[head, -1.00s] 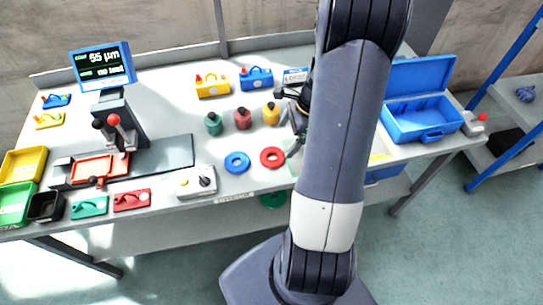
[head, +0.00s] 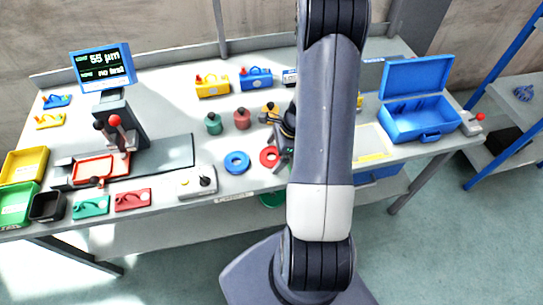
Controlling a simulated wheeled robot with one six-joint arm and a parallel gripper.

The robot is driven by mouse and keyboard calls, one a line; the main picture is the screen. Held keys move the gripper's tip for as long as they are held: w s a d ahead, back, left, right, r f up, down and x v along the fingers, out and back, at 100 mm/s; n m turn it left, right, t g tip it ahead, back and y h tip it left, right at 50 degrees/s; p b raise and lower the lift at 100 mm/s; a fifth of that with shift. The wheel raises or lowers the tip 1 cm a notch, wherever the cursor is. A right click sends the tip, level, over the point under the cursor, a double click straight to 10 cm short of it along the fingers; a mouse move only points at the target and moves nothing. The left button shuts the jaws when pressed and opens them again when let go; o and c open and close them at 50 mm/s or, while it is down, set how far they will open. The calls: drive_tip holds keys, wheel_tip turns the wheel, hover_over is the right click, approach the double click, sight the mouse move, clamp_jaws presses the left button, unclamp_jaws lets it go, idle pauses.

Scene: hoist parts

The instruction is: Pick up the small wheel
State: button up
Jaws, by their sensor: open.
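A blue ring (head: 237,162) and a red ring (head: 269,157) lie flat on the table near its front edge. I cannot tell for certain which thing is the small wheel. My gripper (head: 281,151) is open, beside the right side of the red ring, and my arm hides much of it. I see nothing held in it. Its height over the table and any contact with the ring cannot be made out. Behind the rings stand knobbed pieces in green (head: 213,124), red (head: 242,119) and yellow (head: 268,108); the yellow one is partly covered by my wrist.
A grey control box (head: 197,182) sits left of the rings. A gauge with a screen (head: 102,69) stands farther left. An open blue case (head: 417,119) is at the right. Yellow (head: 212,88) and blue (head: 256,79) blocks stand at the back. The tabletop around the rings is clear.

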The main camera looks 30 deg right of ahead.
drive_tip(key=shift+c, duration=0.5)
drive_tip(key=c, duration=1.4)
drive_tip(key=shift+o, duration=0.2)
drive_tip(key=shift+r, duration=0.1)
